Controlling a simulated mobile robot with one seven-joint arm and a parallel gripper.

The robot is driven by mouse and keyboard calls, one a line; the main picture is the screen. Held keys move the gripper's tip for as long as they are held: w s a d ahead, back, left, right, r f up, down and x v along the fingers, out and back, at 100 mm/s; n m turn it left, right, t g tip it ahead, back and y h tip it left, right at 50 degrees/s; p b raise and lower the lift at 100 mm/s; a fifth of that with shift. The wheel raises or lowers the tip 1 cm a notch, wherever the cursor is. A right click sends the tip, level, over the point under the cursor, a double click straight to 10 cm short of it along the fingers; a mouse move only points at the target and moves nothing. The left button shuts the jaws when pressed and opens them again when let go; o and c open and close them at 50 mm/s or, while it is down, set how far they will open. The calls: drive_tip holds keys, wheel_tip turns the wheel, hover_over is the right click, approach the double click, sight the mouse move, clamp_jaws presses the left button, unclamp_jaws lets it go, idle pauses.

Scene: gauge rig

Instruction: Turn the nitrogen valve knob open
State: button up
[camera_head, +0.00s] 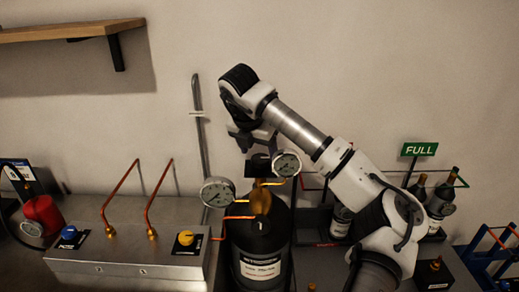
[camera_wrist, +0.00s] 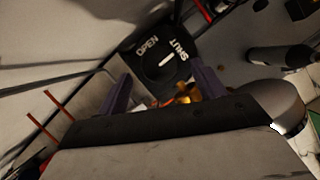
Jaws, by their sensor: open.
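A round black knob (camera_wrist: 166,66) with a white pointer line sits on a black plate (camera_wrist: 143,60) marked OPEN and SHUT in the wrist view. The line slants up to the right, on the SHUT side. In the head view the black plate (camera_head: 259,166) tops the brass valve (camera_head: 261,200) of a black cylinder (camera_head: 257,238); the cylinder's label is too small to read. My gripper (camera_head: 252,138) is above the plate. In the wrist view my gripper (camera_wrist: 161,75) is open, its fingers on either side of the knob; contact cannot be told.
Two gauges (camera_head: 286,163) (camera_head: 218,192) flank the valve. A metal box (camera_head: 130,262) with a blue knob (camera_head: 69,232) and a yellow knob (camera_head: 186,238) stands left. A grey pipe (camera_head: 201,130) runs behind.

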sight(261, 161)
drive_tip(key=shift+p+x, duration=0.3)
drive_tip(key=shift+x, duration=1.05)
drive_tip(key=c, duration=1)
